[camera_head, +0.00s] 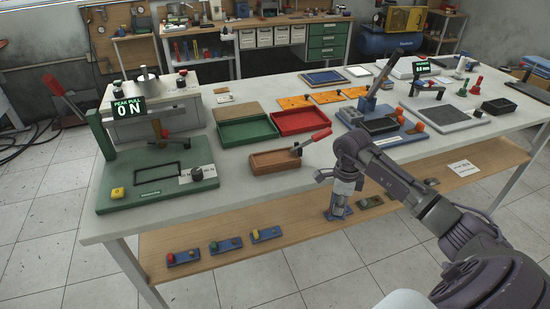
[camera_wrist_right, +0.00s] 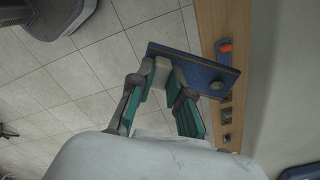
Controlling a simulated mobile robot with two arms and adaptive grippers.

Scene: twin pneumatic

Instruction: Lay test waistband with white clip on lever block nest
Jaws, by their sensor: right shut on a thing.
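My right gripper (camera_head: 345,186) hangs in front of the table's front edge, above the lower shelf. In the right wrist view its fingers (camera_wrist_right: 165,88) are shut on the pale clip (camera_wrist_right: 168,74) of a blue strip, which I take as the test waistband (camera_wrist_right: 200,74); a grey round knob sits near its other end. The strip also shows below the gripper in the head view (camera_head: 337,214). A blue fixture (camera_head: 356,117) with an upright grey lever stands on the table; I cannot tell if it is the lever block nest. My left gripper is not in view.
Blue strips with coloured pieces (camera_head: 225,244) lie on the lower shelf (camera_head: 205,274). On the table are a green press base (camera_head: 130,199), a green tray (camera_head: 247,130), a red tray (camera_head: 300,121) and a brown box with a red-handled lever (camera_head: 274,162).

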